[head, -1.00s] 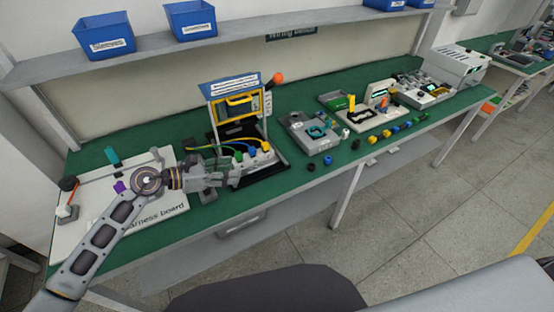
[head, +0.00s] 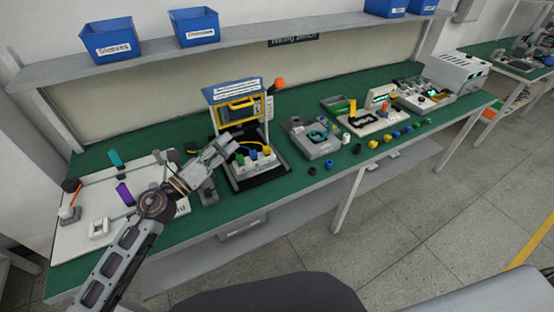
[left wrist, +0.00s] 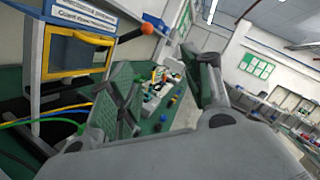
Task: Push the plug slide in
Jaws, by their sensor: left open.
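The test fixture (head: 238,92) stands on the bench with a blue-and-white sign, a yellow-framed window and a black base. At its front is a pale block, which looks like the plug slide (head: 259,164), carrying green, blue and yellow plugs with cables. My left gripper (head: 229,148) is open and empty at the fixture's left front, beside the cables and left of the plugs. In the left wrist view its spread fingers (left wrist: 168,90) show, with the fixture's yellow window (left wrist: 75,52) and cables (left wrist: 45,121) at left. The plug slide is not clear there. My right gripper is out of view.
The harness board (head: 95,222) lies at left. A grey housing (head: 316,142) and a pale tray (head: 372,122) stand to the right, with several coloured caps along the front edge. An orange ball knob (head: 279,84) sticks out at the fixture's upper right. A shelf with blue bins (head: 108,40) hangs above.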

